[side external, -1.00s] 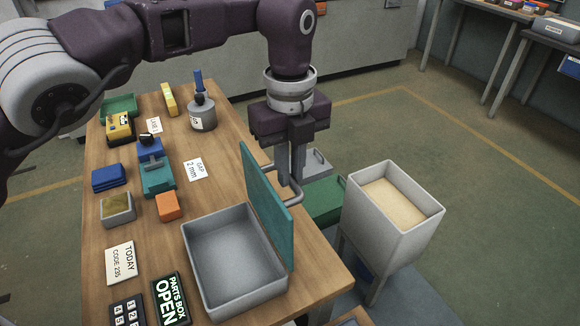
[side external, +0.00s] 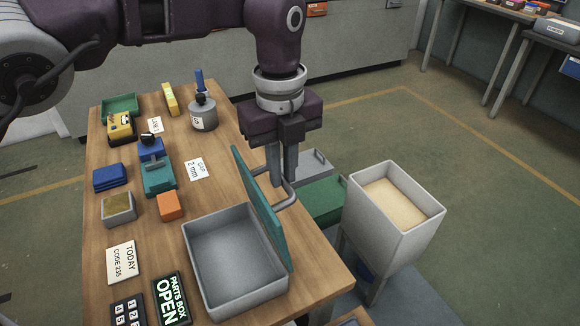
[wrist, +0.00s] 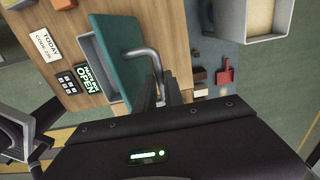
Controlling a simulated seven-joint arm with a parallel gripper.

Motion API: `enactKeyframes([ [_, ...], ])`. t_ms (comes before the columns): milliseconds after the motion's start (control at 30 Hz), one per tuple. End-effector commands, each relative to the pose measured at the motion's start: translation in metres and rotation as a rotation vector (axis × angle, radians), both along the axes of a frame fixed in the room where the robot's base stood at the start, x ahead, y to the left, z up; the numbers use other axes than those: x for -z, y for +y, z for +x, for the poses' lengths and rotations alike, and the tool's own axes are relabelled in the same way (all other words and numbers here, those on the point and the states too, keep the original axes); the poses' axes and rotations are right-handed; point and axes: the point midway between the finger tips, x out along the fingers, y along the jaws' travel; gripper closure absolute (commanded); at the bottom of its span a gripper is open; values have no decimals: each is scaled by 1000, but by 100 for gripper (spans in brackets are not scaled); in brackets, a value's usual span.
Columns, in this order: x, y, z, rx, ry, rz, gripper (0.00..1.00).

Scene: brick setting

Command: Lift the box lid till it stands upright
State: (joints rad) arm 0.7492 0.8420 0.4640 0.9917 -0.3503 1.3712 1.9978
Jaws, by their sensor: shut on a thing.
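The grey open-topped box (side external: 222,262) sits at the table's near right edge, its inside empty. Its teal lid (side external: 262,210) rises steeply from the box's right side, close to upright, its top edge leaning a little left over the box. A grey bar handle (side external: 288,199) is on the lid's outer, right face. My gripper (side external: 281,180) points down beside that face and is shut on the handle. The wrist view also shows the lid (wrist: 115,48) and the bent handle (wrist: 146,58) running to the fingers; their exact contact is partly hidden.
Left of the box are a PARTS BOX OPEN sign (side external: 171,299), a code card (side external: 121,262), an orange block (side external: 170,206) and a blue-and-teal vise (side external: 155,165).

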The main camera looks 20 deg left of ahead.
Motion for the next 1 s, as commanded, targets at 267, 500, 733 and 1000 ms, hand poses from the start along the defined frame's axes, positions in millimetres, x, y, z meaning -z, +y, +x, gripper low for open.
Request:
enactKeyframes([
  [267,1,3,-2,-2,3,6,100],
  [500,1,2,-2,-1,3,4,66],
  [733,-4,2,-1,1,1,3,66],
  [1000,-57,2,0,0,-1,3,66],
])
